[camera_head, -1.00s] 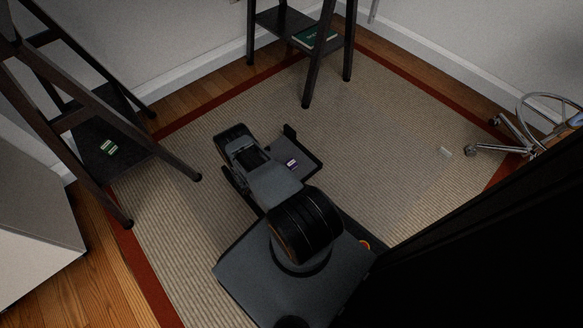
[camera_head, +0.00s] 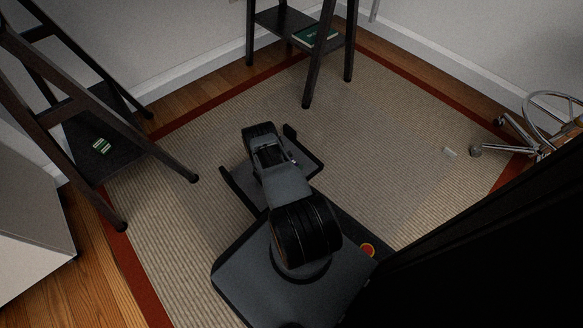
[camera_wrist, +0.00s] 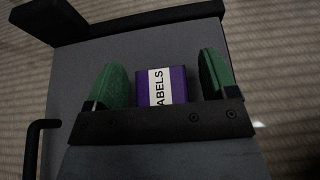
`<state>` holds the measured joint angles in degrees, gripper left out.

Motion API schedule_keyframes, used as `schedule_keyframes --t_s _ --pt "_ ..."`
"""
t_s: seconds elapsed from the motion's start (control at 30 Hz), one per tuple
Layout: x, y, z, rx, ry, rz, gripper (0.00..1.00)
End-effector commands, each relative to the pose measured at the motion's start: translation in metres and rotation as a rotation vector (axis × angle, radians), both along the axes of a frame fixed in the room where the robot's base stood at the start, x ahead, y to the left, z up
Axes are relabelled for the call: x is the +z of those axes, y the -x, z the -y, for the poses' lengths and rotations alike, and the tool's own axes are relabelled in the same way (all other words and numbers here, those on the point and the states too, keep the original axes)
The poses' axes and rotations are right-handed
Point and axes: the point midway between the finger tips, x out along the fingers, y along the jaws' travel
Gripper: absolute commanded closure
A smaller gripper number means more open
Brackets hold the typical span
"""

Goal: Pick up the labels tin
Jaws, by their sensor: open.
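The labels tin (camera_wrist: 181,86) is purple with a white label reading "ABELS", the first letter hidden. It sits on a grey platform with dark raised edges, part of my own body. In the wrist view, my gripper (camera_wrist: 161,66) is open, its two green fingers standing on either side of the tin. Gaps show between the tin and both fingers, so it is not clamped. The tin's near end is hidden by the gripper's dark bar. In the head view my arm hides the tin.
A dark ladder-like stand (camera_head: 112,160) at left carries a small green-and-white item (camera_head: 102,146). Another dark stand (camera_head: 313,85) at the back holds a green book (camera_head: 315,37).

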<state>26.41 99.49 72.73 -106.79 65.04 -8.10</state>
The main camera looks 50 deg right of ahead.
Motion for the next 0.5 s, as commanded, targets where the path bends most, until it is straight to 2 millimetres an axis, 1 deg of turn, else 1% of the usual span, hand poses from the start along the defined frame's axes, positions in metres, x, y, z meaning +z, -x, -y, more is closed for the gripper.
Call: schedule_keyframes --t_s 0.23,0.5 --pt "0.0003 -0.0001 0.001 0.0 0.0 0.0 0.21" --pt "0.0002 0.0 0.0008 0.0 0.0 0.0 0.47"
